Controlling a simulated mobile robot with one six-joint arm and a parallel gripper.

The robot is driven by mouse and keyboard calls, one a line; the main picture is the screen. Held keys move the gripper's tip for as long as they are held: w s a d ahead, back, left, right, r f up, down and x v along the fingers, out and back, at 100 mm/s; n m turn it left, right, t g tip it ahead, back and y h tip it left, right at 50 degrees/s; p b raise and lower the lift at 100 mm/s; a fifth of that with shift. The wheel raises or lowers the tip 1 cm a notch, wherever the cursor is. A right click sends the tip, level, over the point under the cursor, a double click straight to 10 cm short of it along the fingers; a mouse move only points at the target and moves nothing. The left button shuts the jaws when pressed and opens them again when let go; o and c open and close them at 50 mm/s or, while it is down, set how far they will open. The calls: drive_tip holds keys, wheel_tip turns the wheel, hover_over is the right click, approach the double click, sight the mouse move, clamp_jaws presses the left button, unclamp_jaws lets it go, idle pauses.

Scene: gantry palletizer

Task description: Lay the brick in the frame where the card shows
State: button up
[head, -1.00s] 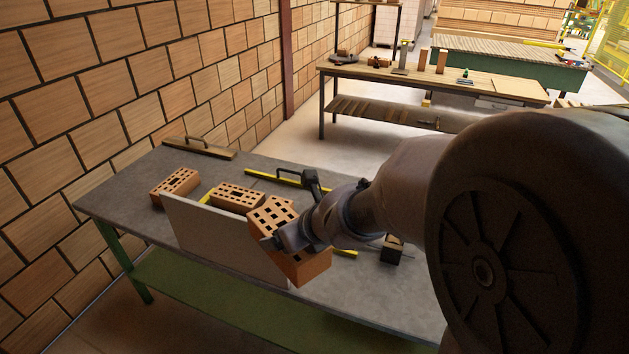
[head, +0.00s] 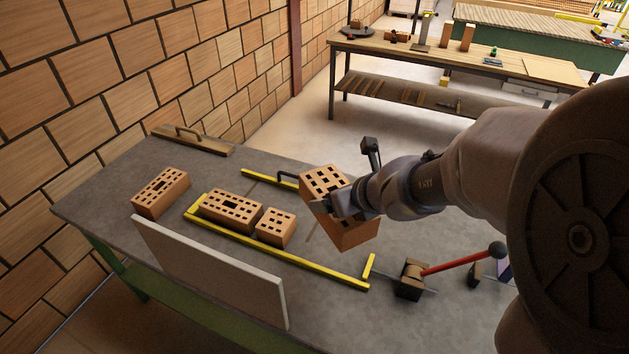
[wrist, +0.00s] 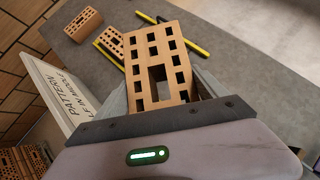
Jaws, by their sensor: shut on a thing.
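My gripper (head: 338,203) is shut on a perforated orange brick (head: 348,232), held tilted above the table, over the right part of the yellow frame (head: 290,262). The held brick (wrist: 160,62) also fills the middle of the wrist view. Inside the frame, a long brick (head: 230,211) lies at the left end, with a shorter brick (head: 275,228) just right of it. The frame's space right of the short brick looks bare, partly hidden by the held brick. The card (head: 210,268) stands at the table's front edge; the wrist view shows its lettering (wrist: 55,95), "PATTERN" and "LF IN MIDDLE", partly cut off.
A loose brick (head: 160,192) lies left of the frame on the grey table (head: 110,205). A wooden board with a handle (head: 192,140) lies at the back left. A red-handled tool (head: 462,260) stands right of the frame. A second bench (head: 470,65) is behind.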

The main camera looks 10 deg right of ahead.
drive_tip(key=shift+w+f, duration=0.35)
drive_tip(key=shift+w, duration=0.25)
drive_tip(key=shift+w+a+f+n+y, duration=0.15)
drive_tip(key=shift+f+n+y, duration=0.05)
drive_tip(key=shift+n+y, duration=0.25)
drive_tip(key=w+f+n+g+y, duration=0.1)
drive_tip(key=w+f+n, duration=0.1)
drive_tip(key=f, duration=0.5)
drive_tip(key=w+f+n+g+y+b, duration=0.1)
drive_tip(key=f+n, duration=0.1)
drive_tip(key=f, duration=0.6)
drive_tip(key=w+f+n+g+y, duration=0.1)
drive_tip(key=w+f+n, duration=0.1)
drive_tip(key=f, duration=0.6)
drive_tip(key=shift+w+f+n+g+y, duration=0.1)
drive_tip(key=shift+w+n+g+y, duration=0.2)
drive_tip(key=shift+n+y, duration=0.05)
drive_tip(key=shift+b, duration=0.3)
